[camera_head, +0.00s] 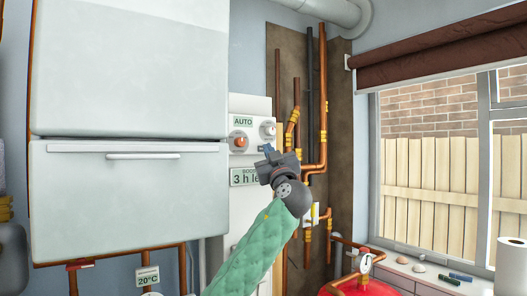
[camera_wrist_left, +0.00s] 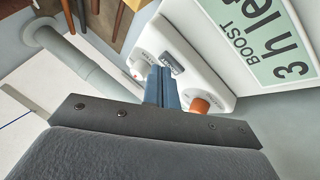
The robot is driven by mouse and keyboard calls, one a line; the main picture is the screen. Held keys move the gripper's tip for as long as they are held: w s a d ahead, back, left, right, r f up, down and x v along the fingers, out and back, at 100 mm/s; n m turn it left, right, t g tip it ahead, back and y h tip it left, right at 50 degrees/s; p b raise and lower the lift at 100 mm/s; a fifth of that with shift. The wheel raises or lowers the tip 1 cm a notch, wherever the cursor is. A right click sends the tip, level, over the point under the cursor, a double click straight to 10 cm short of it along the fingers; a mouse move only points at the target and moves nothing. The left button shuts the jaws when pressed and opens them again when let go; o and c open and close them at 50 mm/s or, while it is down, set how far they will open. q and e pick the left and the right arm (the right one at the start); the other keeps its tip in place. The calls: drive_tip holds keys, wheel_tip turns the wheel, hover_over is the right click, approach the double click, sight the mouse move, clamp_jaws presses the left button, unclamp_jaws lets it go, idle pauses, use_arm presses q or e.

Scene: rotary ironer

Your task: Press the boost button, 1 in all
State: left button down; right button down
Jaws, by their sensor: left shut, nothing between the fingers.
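The white control panel (camera_head: 250,108) is on the wall right of the large white cabinet. Its lower display (camera_head: 242,177) is partly covered by my left gripper; in the left wrist view the display (camera_wrist_left: 265,45) reads "BOOST 3 h left". My left gripper (camera_head: 269,150) is in front of the panel, its narrow fingers shut with nothing between them. In the left wrist view the fingers (camera_wrist_left: 163,78) point at the panel beside a small dark label (camera_wrist_left: 173,63), its text too small to read. I cannot make out the boost button or tell whether the fingertips touch the panel. My right gripper is out of view.
An orange-centred knob (camera_head: 240,142) and a white knob (camera_head: 267,130) sit close to the fingers, under an "AUTO" display (camera_head: 243,121). Copper pipes (camera_head: 322,100) run up the wall at right. A red tank (camera_head: 360,287) stands below, near the window sill.

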use_arm(q)
drive_tip(key=shift+w+a, duration=0.1)
drive_tip(key=shift+w, duration=0.05)
idle(0.5)
drive_tip(key=shift+b, duration=0.3)
drive_tip(key=shift+s+d+f+b, duration=0.15)
drive_tip(key=shift+s+d+b, duration=0.2)
drive_tip(key=shift+s+b, duration=0.15)
drive_tip(key=shift+s+d, duration=0.1)
drive_tip(key=s+d+b, duration=0.1)
drive_tip(key=s, duration=0.1)
drive_tip(key=s+d+b, duration=0.1)
drive_tip(key=s+d, duration=0.1)
drive_tip(key=shift+b, duration=0.35)
idle(0.8)
